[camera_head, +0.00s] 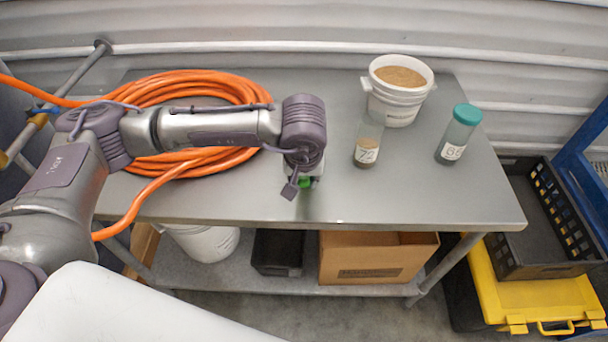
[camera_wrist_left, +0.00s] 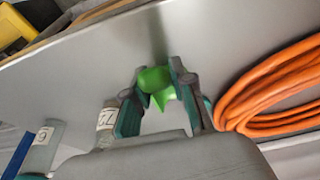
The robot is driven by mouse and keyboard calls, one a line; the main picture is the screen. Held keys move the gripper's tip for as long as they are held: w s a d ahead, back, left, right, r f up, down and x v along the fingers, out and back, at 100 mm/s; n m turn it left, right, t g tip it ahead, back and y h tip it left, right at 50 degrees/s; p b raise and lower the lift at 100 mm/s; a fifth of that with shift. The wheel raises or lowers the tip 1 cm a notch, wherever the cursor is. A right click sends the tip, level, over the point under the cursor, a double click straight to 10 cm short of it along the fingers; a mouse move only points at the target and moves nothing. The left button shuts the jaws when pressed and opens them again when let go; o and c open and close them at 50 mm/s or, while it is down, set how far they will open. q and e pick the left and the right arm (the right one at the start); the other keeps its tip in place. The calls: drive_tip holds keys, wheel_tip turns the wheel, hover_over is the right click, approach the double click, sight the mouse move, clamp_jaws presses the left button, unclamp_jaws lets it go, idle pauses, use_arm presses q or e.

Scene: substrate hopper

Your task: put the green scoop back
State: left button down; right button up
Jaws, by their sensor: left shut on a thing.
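The green scoop (camera_wrist_left: 157,86) is held between the fingers of my left gripper (camera_wrist_left: 157,68) in the left wrist view. In the head view my left gripper (camera_head: 302,180) points down over the front middle part of the grey table (camera_head: 420,202). Only a small green bit of the scoop (camera_head: 305,182) shows there, as the wrist hides most of it. I cannot tell whether the scoop touches the table. My right gripper is in neither view.
A white bucket of brown substrate (camera_head: 398,104) stands at the back right. A jar labelled 72 (camera_head: 368,142) and a teal-lidded jar (camera_head: 458,134) stand in front of it. A coiled orange hose (camera_head: 160,92) covers the table's left. The front right is clear.

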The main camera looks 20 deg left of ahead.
use_arm(q)
drive_tip(key=shift+f, duration=0.15)
drive_tip(key=c, duration=1)
unclamp_jaws()
drive_tip(key=shift+r, duration=0.2)
drive_tip(key=shift+r, duration=0.15)
drive_tip(key=b+v, duration=0.3)
drive_tip(key=v, duration=0.7)
drive_tip(key=shift+s+d+r, duration=0.1)
drive_tip(key=shift+s+r, duration=0.1)
drive_tip(key=shift+s+r+b, duration=0.15)
drive_tip(key=shift+r+b, duration=0.15)
drive_tip(key=shift+r, duration=0.3)
